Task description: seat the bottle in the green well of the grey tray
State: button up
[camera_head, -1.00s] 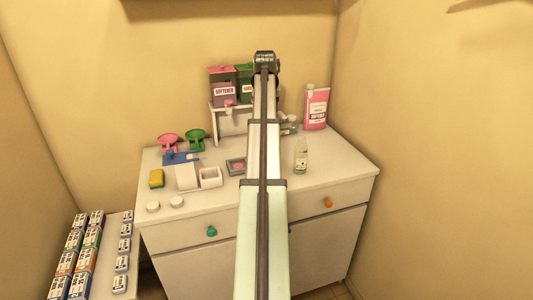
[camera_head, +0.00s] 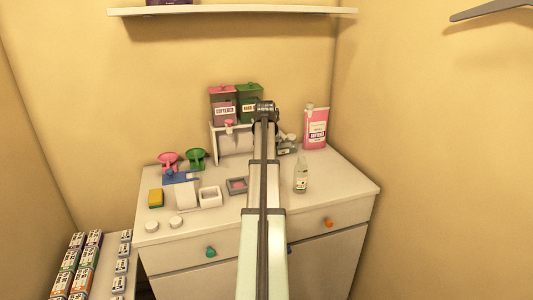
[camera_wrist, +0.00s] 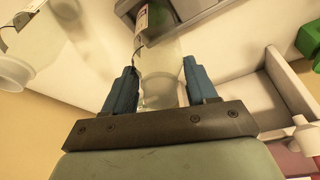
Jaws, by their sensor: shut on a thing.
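In the wrist view my gripper (camera_wrist: 160,68) has its blue fingers on both sides of a clear bottle (camera_wrist: 160,88) with a label near its far end. In the head view my arm hides the gripper and the held bottle. The grey tray (camera_head: 230,191) lies on the counter just left of my arm, with a pink well showing. Its green well is not visible there; my arm covers its right side. In the wrist view a dark grey edged thing (camera_wrist: 185,12) beyond the bottle may be the tray; I cannot tell.
Another clear bottle (camera_head: 301,176) stands right of my arm. A white dispenser stand (camera_head: 218,142) is behind. A pink softener container (camera_head: 316,128) stands back right.

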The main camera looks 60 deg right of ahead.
jog(key=shift+f, duration=0.2)
jog(key=o, duration=1.3)
jog(key=v, duration=1.2)
jog(key=shift+r, duration=0.25)
